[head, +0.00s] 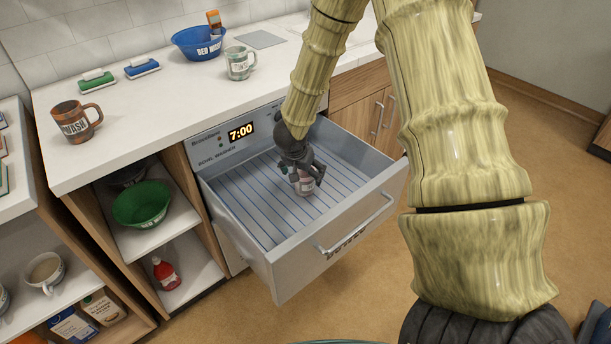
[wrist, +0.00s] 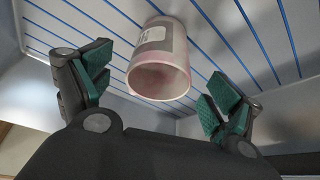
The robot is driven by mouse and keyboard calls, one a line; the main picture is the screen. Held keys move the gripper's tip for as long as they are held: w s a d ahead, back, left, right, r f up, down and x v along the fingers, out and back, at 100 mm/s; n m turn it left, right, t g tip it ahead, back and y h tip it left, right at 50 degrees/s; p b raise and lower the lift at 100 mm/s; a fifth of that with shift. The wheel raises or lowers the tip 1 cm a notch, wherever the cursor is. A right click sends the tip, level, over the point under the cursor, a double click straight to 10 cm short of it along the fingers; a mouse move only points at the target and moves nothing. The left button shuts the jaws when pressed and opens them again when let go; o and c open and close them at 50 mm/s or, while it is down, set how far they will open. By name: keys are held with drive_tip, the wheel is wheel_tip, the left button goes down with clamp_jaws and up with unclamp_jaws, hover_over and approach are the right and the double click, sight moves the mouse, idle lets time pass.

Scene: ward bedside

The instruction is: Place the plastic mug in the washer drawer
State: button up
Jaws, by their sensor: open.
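The washer drawer (head: 228,205) is pulled open, with blue lines across its pale floor. A pinkish plastic mug (head: 304,186) with a grey label stands in it, partly hidden by my gripper (head: 304,178). In the wrist view the mug (wrist: 160,75) shows its open rim toward the camera, and no handle is visible. My gripper (wrist: 158,95) is open, with its green-padded fingers apart on either side of the mug. A gap shows between the mug and each finger. In the wrist view the drawer floor (wrist: 95,38) lies behind the mug.
The counter above holds a brown mug (head: 75,122), a pale mug (head: 239,63), a blue basin (head: 199,43) and two brushes. The shelf at left holds a green bowl (head: 142,204) and a red bottle (head: 166,273). The drawer's raised front (head: 335,240) and side walls surround my gripper.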

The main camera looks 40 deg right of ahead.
drive_tip(key=shift+p+v, duration=0.6)
drive_tip(key=shift+v, duration=2.55)
